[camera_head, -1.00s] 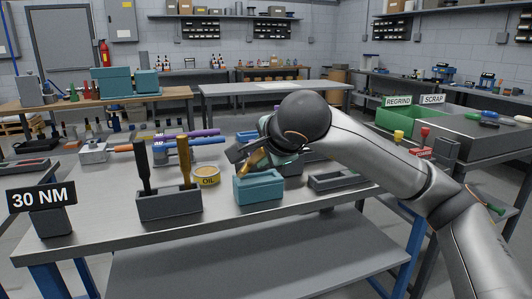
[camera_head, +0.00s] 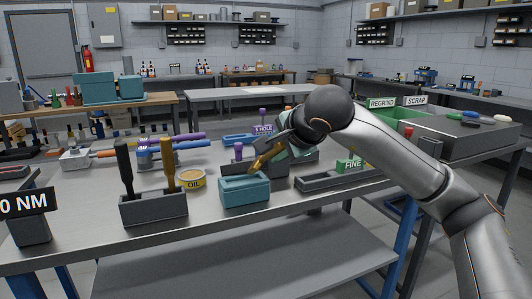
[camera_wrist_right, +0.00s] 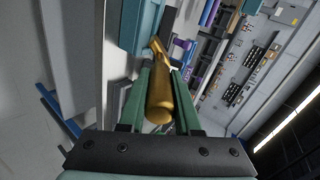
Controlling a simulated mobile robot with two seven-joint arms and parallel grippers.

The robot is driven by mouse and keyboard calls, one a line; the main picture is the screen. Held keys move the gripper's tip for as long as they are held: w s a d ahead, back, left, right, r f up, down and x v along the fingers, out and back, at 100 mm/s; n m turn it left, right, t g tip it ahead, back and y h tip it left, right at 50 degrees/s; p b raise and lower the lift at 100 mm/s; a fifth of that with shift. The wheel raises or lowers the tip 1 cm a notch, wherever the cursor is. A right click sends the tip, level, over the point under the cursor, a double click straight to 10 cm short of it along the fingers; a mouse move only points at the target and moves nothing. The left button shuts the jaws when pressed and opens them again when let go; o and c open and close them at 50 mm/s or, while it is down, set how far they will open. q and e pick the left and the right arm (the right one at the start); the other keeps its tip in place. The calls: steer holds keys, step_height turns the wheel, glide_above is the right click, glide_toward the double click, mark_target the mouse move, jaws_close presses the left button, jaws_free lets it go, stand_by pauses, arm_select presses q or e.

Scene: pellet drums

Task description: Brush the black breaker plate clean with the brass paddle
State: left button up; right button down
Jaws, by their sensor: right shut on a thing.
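My right gripper (camera_head: 272,150) is shut on a brass-coloured tool (camera_head: 262,161), just above and behind the teal block (camera_head: 245,191) on the bench. In the right wrist view the tool (camera_wrist_right: 160,95) lies between the green fingers (camera_wrist_right: 160,90), its rounded end toward the palm and its narrower end by a teal surface. Whether it touches the block I cannot tell. Another brass-coloured upright tool (camera_head: 170,155) and a black one (camera_head: 124,165) stand in a dark grey holder (camera_head: 153,209). I cannot make out the black breaker plate. My left gripper is not in view.
A yellow OIL tin (camera_head: 191,178) stands between the holder and the teal block. A long grey tray (camera_head: 335,180) with a green FINE sign (camera_head: 351,165) is to the right. Purple and blue tools (camera_head: 172,143) lie behind. The bench's front strip (camera_head: 240,222) is clear.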

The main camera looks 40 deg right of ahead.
steer(key=shift+d+r, duration=0.1)
steer(key=shift+d, duration=0.15)
steer(key=shift+w+a+p, duration=0.25)
steer(key=shift+a+p, duration=0.1)
steer(key=shift+a, duration=0.15)
steer(key=shift+w+a+p, duration=0.8)
steer(key=shift+w+a, duration=0.2)
steer(key=shift+a, duration=2)
steer(key=shift+s+d+b, duration=0.25)
steer(key=shift+d+b, duration=0.05)
steer(key=shift+d, duration=1.1)
steer(key=shift+s+d+b, duration=0.2)
steer(key=shift+d+b, duration=0.05)
steer(key=shift+d, duration=1.15)
steer(key=shift+s+d, duration=0.15)
steer(key=shift+d, duration=0.7)
steer(key=w+a+p, duration=0.2)
steer(key=a, duration=0.5)
steer(key=shift+s+a, duration=0.1)
steer(key=shift+s, duration=0.05)
